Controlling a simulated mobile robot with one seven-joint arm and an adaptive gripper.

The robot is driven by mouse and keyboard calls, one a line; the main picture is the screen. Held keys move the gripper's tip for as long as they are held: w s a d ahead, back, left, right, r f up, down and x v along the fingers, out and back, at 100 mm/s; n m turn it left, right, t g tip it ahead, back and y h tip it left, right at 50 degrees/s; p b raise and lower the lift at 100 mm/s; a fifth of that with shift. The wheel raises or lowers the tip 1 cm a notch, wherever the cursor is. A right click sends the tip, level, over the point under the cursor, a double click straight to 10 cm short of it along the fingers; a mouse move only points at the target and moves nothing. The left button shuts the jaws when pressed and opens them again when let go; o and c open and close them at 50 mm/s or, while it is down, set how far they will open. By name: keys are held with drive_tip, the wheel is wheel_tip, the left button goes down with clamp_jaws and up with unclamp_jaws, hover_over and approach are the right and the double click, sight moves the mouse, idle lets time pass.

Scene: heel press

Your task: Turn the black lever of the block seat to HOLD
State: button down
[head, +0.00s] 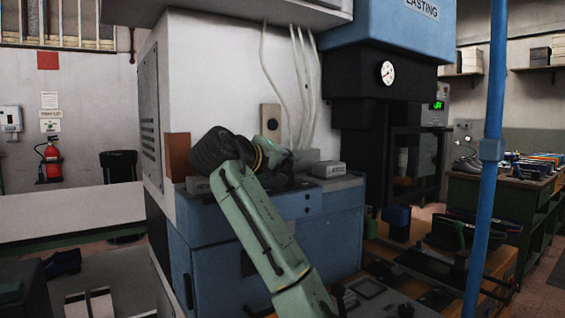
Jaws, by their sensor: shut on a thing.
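My green arm (262,228) rises from the bottom of the head view and bends at a dark joint in front of the blue cabinet. A shorter green part of it (272,154) lies just beyond the bend. I cannot make out my gripper or its fingertips, so what it holds is not visible. I cannot identify the block seat, its black lever or a HOLD mark. A small grey block with a pale label (328,169) sits on the blue cabinet, right of the bend.
The blue cabinet (330,200) stands in the middle, beside the press with a round gauge (387,73). A blue post (487,170) stands upright at right. Pale hoses hang above the cabinet.

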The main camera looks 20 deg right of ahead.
drive_tip(key=shift+d+f+m+g, duration=0.1)
drive_tip(key=shift+d+m+g, duration=0.1)
drive_tip(key=shift+m+g, duration=0.15)
drive_tip(key=shift+s, duration=0.1)
drive_tip(key=c, duration=1.6)
unclamp_jaws()
drive_tip(key=shift+d, duration=0.1)
drive_tip(key=v, duration=0.7)
drive_tip(key=w+v, duration=0.1)
drive_tip(key=v, duration=0.3)
drive_tip(key=shift+s+a, duration=0.15)
drive_tip(key=shift+a, duration=0.25)
drive_tip(key=shift+s+a, duration=0.15)
drive_tip(key=shift+s, duration=0.4)
